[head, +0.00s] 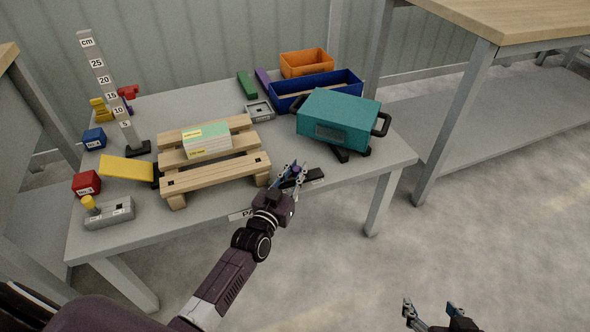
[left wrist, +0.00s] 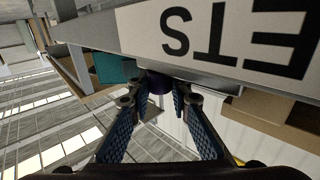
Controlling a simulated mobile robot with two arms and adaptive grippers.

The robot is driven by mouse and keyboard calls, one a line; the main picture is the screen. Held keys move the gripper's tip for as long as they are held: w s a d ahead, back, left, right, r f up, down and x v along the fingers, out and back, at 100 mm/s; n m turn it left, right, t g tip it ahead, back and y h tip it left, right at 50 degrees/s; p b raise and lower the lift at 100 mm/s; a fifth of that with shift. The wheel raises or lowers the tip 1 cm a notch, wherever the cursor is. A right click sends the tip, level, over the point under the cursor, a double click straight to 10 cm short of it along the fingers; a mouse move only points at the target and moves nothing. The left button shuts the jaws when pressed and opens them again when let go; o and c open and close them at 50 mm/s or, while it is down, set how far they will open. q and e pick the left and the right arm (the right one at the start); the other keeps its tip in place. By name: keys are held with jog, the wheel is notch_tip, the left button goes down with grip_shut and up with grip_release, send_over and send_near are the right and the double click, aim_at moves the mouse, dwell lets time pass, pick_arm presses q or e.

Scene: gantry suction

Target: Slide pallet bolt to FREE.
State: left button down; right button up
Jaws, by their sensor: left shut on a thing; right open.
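The wooden pallet (head: 218,178) lies on the grey table with a stack of labelled sheets (head: 207,140) on it. Right of the pallet, near the table's front edge, is a dark bolt fitting (head: 316,175) with a small pale label whose words are too small to read. My left gripper (head: 293,174) is shut on a dark blue-purple knob (head: 296,168) at the fitting's left end. The knob (left wrist: 158,83) also shows between the fingertips in the left wrist view. The gripper hides part of the bolt. My right gripper (head: 433,312) is open and empty, over the floor.
A teal case (head: 340,118) with black handles stands right of the bolt. Blue (head: 318,88) and orange (head: 306,64) bins are behind it. A yellow-knobbed grey box (head: 109,212) sits at the front left. A large lettered label (left wrist: 225,35) is close in the wrist view.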

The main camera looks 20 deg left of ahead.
aim_at(310, 176)
pick_arm(q)
jog(key=w+d, duration=0.3)
jog(key=shift+d, duration=0.1)
jog(key=shift+s+r, duration=0.1)
pick_arm(e)
jog(key=shift+w+a+r, duration=0.1)
jog(key=shift+w+r, duration=0.1)
pick_arm(q)
jog(key=c, duration=1.7)
grip_release()
jog(key=shift+d, duration=0.2)
jog(key=shift+c, duration=0.2)
pick_arm(e)
jog(key=shift+w, duration=0.1)
pick_arm(q)
jog(key=shift+s+a, duration=0.1)
jog(key=shift+s, duration=0.35)
jog(key=s, duration=1.1)
jog(key=shift+a, duration=0.4)
